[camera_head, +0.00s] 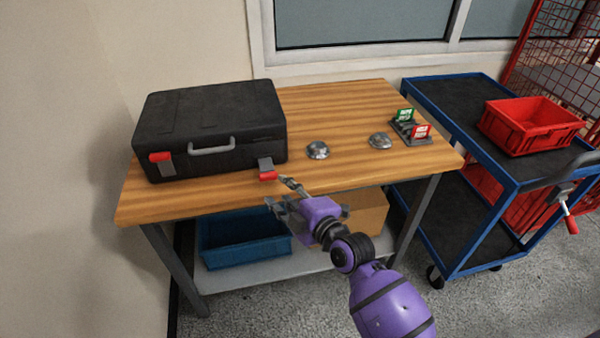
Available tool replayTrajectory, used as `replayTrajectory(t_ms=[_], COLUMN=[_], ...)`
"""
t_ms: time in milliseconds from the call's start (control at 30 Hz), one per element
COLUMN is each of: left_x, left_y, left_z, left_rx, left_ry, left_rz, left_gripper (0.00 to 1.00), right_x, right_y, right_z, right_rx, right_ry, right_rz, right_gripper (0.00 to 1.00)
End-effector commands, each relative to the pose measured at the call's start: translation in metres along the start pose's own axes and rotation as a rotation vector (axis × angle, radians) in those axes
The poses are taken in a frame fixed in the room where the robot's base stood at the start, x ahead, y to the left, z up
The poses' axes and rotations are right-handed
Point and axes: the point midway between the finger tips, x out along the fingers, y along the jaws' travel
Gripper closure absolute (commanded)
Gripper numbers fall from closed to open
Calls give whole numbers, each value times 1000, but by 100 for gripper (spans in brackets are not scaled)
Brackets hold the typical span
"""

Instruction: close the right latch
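A black case (205,112) with its lid down lies on the wooden table (350,110). The right latch (267,169), grey with a red tip, sticks outward from the case's front and looks open. The left latch (161,160), also red-tipped, is on the left of the front, with a grey handle (212,146) between them. My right gripper (279,193) is just in front of and below the right latch, at the table's front edge. Its fingers look spread and hold nothing visible; I cannot tell whether one touches the latch. My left gripper is not in view.
Two silver domes (317,150) (380,140) and a stand with green and red cards (411,130) are on the table to the right. A blue bin (243,240) and a cardboard box (368,212) sit below. A blue cart (455,135) carries a red crate (531,126).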

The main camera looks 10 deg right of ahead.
Motion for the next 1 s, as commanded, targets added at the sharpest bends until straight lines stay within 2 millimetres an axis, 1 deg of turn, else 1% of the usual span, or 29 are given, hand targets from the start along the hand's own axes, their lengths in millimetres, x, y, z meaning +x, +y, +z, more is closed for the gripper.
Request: replayTrajectory(t_ms=[33,133,200,300,367,533,733,867,1000], left_x=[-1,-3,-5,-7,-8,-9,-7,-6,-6], left_y=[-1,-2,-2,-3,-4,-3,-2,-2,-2], left_z=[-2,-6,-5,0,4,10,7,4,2], left_rx=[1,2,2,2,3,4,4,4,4], left_ry=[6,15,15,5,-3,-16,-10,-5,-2], left_rz=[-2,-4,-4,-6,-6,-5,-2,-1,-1], left_gripper=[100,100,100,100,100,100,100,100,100], right_x=[-1,-1,-1,1,6,31,62,73,77], right_y=[-2,-2,-2,-2,-1,-1,-1,-2,-2], right_z=[0,-2,-2,-2,-2,-3,-3,-3,-3], right_rx=[-73,-209,-277,-329,-339,-337,-335,-337,-337], right_ry=[4,14,15,15,15,14,14,13,13], right_rz=[-3,-2,-1,0,0,1,1,-1,-1], right_gripper=[62,62,62,62,62,62,62,62,62])
